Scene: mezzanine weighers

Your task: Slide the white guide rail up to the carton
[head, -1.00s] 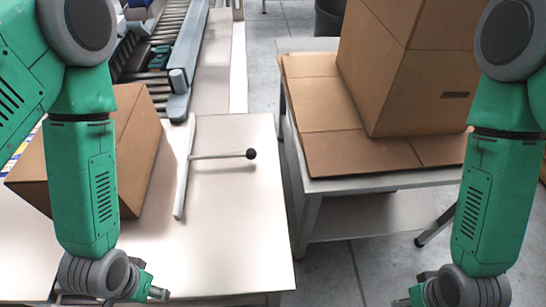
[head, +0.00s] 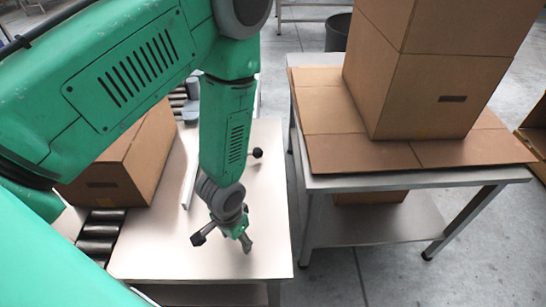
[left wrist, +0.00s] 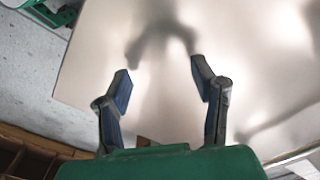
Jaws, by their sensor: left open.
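The white guide rail (head: 188,187) stands on the pale table top, partly hidden behind my left arm in the head view. Its black knob (head: 256,152) shows to the right of the arm. The brown carton (head: 148,160) is left of the rail, with a strip of bare table between them. My left gripper (head: 222,243) is open and empty over the table, nearer than the rail and apart from it. In the left wrist view the open fingers (left wrist: 163,80) have only bare table top between them. My right gripper is out of view.
Rollers (head: 100,235) show at the carton's near end. A steel table (head: 330,184) at right bears flat cardboard and stacked boxes (head: 425,95), across a floor gap. The near pale table top (head: 160,255) is clear around the gripper.

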